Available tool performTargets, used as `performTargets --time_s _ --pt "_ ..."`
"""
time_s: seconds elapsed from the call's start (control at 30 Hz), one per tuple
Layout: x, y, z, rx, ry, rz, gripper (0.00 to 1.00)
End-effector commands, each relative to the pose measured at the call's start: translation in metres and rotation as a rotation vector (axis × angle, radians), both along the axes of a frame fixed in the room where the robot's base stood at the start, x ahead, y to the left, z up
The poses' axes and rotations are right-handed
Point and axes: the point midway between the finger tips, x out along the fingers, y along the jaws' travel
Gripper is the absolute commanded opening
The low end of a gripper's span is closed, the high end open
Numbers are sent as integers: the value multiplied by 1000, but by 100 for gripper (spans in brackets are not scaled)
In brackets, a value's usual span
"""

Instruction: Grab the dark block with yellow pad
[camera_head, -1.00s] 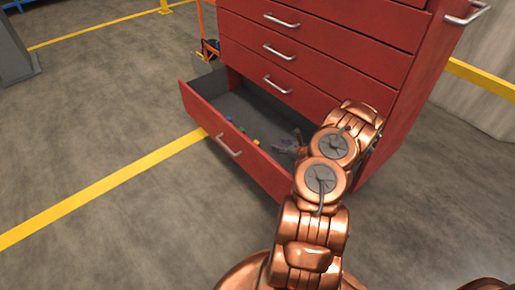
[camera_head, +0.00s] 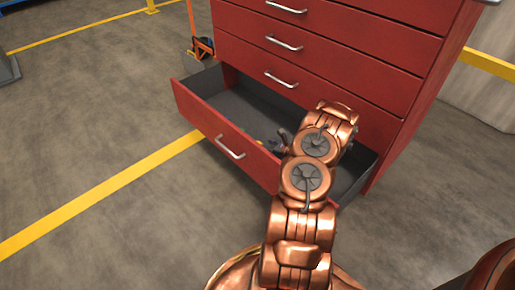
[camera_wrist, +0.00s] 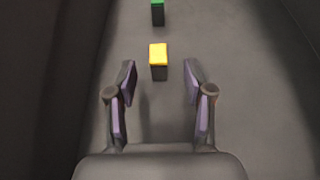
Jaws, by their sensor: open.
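The dark block with yellow pad (camera_wrist: 158,55) stands upright on the drawer floor in the wrist view, its yellow top facing up. My gripper (camera_wrist: 159,70) is open, its two purple-padded fingers pointing towards the block from either side of its line. The block shows just ahead of the fingertips, near the middle of the gap, and nothing is held. In the head view my gripper (camera_head: 279,143) reaches down into the open drawer (camera_head: 226,142). A small yellow spot shows beside it there, mostly hidden by the drawer front and gripper.
A dark block with a green pad (camera_wrist: 157,9) stands farther ahead in line with the yellow one. Dark drawer walls rise on both sides in the wrist view. The red cabinet (camera_head: 350,60) with closed upper drawers stands above and behind my arm.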

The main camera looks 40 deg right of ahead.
Motion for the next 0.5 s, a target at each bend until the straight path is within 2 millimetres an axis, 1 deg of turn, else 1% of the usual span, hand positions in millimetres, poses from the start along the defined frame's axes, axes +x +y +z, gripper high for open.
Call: performTargets --time_s 0.03,0.2,0.4,0.5 --pt "3 0 -4 -1 0 1 52" --pt "19 2 -13 -2 0 4 52" --pt "37 3 -19 -3 0 6 52" --pt "42 2 -20 -2 -1 4 52"
